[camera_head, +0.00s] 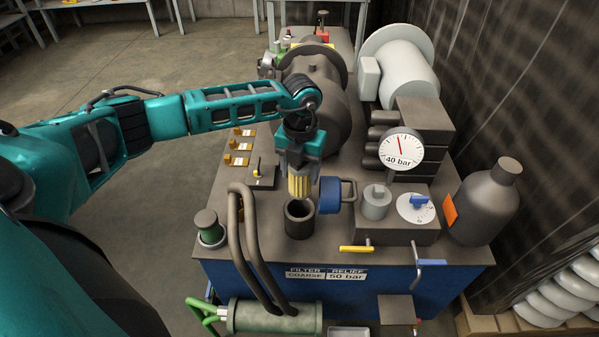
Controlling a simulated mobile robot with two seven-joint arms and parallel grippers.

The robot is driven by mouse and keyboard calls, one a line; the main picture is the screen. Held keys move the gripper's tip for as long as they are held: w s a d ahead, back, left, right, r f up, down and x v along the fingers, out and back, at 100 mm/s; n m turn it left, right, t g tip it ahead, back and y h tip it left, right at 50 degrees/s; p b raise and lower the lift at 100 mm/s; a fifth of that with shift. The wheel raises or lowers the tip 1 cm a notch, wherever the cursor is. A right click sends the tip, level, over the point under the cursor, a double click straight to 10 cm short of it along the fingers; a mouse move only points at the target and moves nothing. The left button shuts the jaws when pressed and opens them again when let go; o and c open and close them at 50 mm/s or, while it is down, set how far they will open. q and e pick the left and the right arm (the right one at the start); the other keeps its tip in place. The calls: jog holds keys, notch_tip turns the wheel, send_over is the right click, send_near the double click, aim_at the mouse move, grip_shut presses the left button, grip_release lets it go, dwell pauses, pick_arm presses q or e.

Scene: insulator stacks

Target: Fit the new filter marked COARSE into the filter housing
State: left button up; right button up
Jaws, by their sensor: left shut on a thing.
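My left gripper (299,164) points down and is shut on a yellow pleated filter (299,186). No marking on this filter can be read. The filter is upright, over the dark, open-topped cylindrical filter housing (299,222) on the machine's top. Its lower end is close to the housing's mouth; I cannot tell whether it has entered. A blue ring-shaped part with a dark handle (349,188) is beside the housing's mouth on the right. A plate on the machine's front (326,273) reads FILTER COARSE and RELIEF 50 bar. My right gripper is not in view.
Curved dark pipes (250,240) rise left of the housing. A gauge (401,149) reading 40 bar, a dial with a blue knob (417,207), a yellow lever (356,248) and a grey bottle (484,203) are right.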

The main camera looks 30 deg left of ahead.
aim_at(300, 185)
pick_arm(q)
jog(key=shift+w+a+f+n, duration=0.1)
jog(key=shift+w+a+n, duration=0.05)
jog(key=shift+n, duration=0.35)
jog(key=shift+w+a+n, duration=0.1)
jog(key=shift+a+n, duration=0.05)
jog(key=shift+n, duration=0.35)
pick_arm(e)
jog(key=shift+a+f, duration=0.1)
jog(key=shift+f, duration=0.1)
